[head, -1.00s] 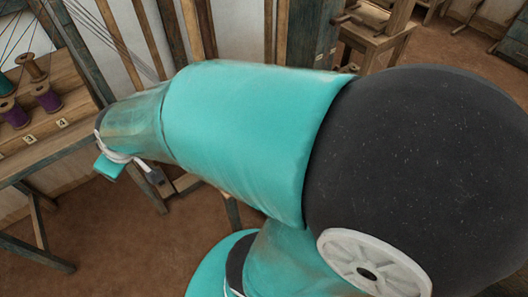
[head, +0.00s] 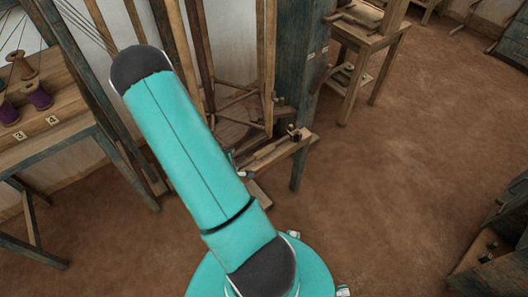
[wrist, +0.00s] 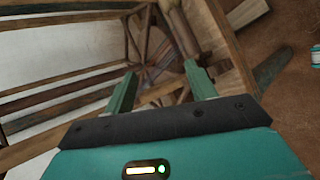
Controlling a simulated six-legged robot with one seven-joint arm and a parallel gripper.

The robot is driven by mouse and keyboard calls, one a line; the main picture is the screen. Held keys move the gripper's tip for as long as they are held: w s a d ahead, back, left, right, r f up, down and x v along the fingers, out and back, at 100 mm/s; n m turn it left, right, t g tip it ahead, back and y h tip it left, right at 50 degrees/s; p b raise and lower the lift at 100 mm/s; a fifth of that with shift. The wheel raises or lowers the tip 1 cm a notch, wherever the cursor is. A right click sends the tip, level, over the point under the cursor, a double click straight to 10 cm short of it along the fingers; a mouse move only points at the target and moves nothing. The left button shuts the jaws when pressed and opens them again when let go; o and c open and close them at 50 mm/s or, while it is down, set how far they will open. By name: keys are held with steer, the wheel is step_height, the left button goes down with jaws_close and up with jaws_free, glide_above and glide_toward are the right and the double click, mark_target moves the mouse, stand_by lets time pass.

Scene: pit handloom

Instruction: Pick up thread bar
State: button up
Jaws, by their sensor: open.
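My gripper (wrist: 160,69) shows in the wrist view with its two green fingers spread apart and nothing between them. It points into a wooden frame with slats and bars. I cannot tell which piece is the thread bar. Several upright wooden bars (head: 203,55) of the loom stand behind my arm in the head view. A wooden bar (wrist: 62,80) crosses the left of the wrist view, apart from the fingers.
A bench (head: 62,133) with thread spools (head: 38,95) stands at the left. A blue-grey loom post (head: 304,100) rises at centre right, beside a low wooden ledge (head: 285,155). A wooden stool (head: 366,45) stands behind. The brown floor (head: 410,170) at right is largely clear.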

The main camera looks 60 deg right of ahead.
steer(key=n+g+h, duration=0.1)
steer(key=n+h, duration=0.1)
glide_toward(263, 153)
steer(key=v, duration=0.3)
steer(key=x, duration=0.8)
steer(key=shift+a+f, duration=0.15)
steer(key=shift+f, duration=0.05)
steer(key=shift+x, duration=2.8)
steer(key=shift+s+r, duration=0.1)
steer(key=shift+r, duration=0.1)
steer(key=c, duration=1.2)
